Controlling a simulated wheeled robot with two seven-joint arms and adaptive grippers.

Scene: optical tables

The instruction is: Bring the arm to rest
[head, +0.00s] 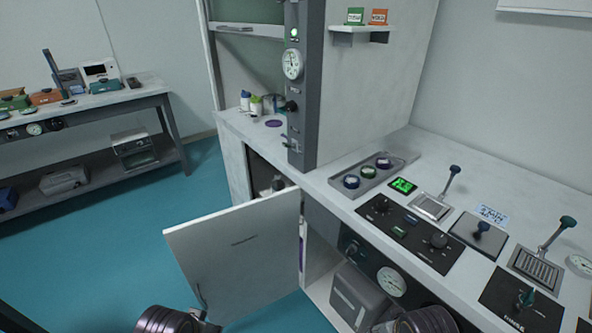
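Two dark ribbed rounded parts of my own arms show at the bottom edge of the head view, one left of centre and one right of centre.
The white bench (405,153) on the right carries a tray of small jars (367,172), a green display (403,185) and lever devices (434,205). A grey box (357,295) sits underneath. A side table (128,98) stands far left, with clear blue floor (110,240) before it.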

